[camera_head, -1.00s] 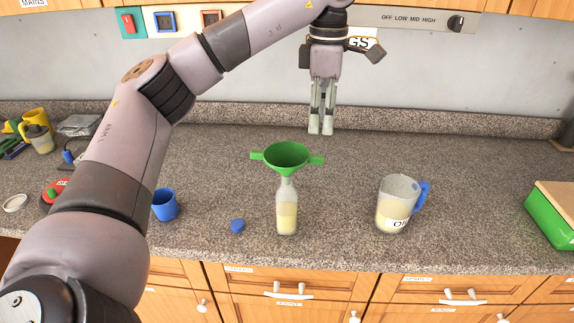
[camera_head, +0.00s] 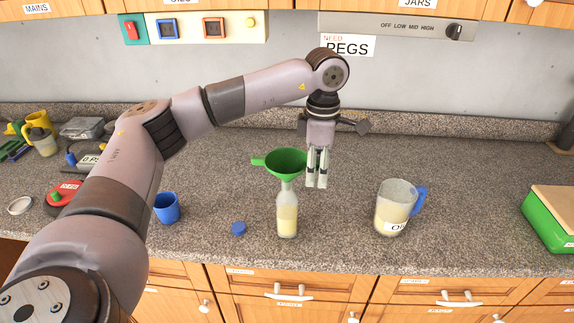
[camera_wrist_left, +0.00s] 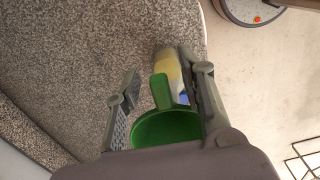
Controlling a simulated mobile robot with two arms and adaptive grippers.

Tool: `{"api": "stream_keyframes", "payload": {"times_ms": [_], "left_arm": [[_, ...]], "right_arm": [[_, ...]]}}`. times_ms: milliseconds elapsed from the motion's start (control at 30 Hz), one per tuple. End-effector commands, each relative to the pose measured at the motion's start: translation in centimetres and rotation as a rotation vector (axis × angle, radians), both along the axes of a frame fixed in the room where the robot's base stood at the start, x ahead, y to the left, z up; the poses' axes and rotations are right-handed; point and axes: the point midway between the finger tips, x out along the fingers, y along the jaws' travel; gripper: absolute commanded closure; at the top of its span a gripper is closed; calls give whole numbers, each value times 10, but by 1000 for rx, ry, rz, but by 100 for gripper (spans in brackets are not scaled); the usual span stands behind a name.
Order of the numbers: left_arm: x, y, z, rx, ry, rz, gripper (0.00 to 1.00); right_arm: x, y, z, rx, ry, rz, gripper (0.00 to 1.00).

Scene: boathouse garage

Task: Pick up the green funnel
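The green funnel (camera_head: 285,161) sits in the mouth of a clear bottle (camera_head: 287,215) holding pale yellow liquid, upright on the counter. One handle sticks out to the left in the head view; the right handle is hidden behind my left gripper (camera_head: 316,182). That gripper points down right beside the funnel's right rim. In the left wrist view the gripper (camera_wrist_left: 168,82) is open, and the funnel (camera_wrist_left: 165,128) with one handle shows between its parted fingers. I cannot tell whether any finger touches it. My right gripper is in neither view.
A measuring jug (camera_head: 393,208) with a blue handle stands right of the bottle. A blue cap (camera_head: 238,228) and a blue cup (camera_head: 167,208) are to the left. A green box (camera_head: 548,222) is at the far right. The counter (camera_head: 455,180) between jug and box is clear.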

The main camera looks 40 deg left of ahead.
Motion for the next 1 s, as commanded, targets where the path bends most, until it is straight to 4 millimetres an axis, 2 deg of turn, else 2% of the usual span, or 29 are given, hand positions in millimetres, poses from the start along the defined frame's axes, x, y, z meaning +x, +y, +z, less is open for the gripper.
{"api": "stream_keyframes", "payload": {"times_ms": [133, 667, 1000], "left_arm": [[0, 0, 0, 0, 0, 0, 65], [0, 0, 0, 0, 0, 0, 100], [0, 0, 0, 0, 0, 0, 100]], "right_arm": [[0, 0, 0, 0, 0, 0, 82], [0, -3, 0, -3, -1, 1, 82], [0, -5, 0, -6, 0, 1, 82]]}}
